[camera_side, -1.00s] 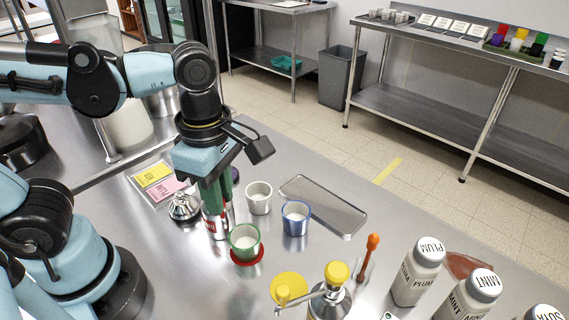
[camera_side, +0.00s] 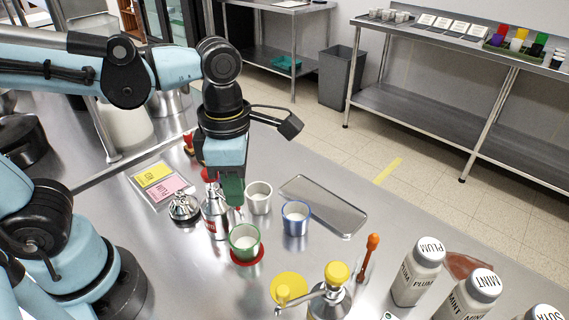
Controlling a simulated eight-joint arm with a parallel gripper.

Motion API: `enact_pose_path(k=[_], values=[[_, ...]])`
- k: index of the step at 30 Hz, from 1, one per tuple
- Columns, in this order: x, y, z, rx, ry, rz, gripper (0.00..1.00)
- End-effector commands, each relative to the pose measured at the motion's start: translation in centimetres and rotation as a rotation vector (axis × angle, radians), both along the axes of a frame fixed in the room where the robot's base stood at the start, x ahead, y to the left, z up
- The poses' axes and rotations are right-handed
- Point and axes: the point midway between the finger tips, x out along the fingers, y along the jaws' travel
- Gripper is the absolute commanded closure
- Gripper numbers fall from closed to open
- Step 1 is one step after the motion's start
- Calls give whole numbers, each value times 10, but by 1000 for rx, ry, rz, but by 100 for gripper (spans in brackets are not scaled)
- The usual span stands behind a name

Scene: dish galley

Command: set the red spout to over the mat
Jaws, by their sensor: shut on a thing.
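The red spout's dispenser (camera_side: 214,214) is a silver bottle with a red label, standing left of the green cup. A red cap (camera_side: 207,175) shows at its top. My gripper (camera_side: 232,196), with green fingers, is just right of this cap and is shut on the spout, most of which it hides. A small bit of red shows below the fingers. The red mat (camera_side: 262,259) lies in front and to the right, under a green cup (camera_side: 245,241). I cannot tell the spout's exact angle.
A white cup (camera_side: 259,197) and a blue-rimmed cup (camera_side: 296,218) stand close to the right. A metal tray (camera_side: 323,205) lies beyond. A yellow-capped dispenser (camera_side: 331,298) and labelled bottles (camera_side: 417,275) stand in front. A silver dome-shaped item (camera_side: 184,208) is left of the dispenser.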

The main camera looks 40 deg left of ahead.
Motion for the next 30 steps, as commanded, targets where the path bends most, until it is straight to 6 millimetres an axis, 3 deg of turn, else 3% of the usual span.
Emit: enact_pose_path(k=[6,7,12,23,30], values=[[1,0,0,0,-4,1,100],[1,0,0,0,-4,1,79],[1,0,0,1,-4,0,56],[1,0,3,1,-2,-1,56],[0,0,30,1,-2,-1,56]])
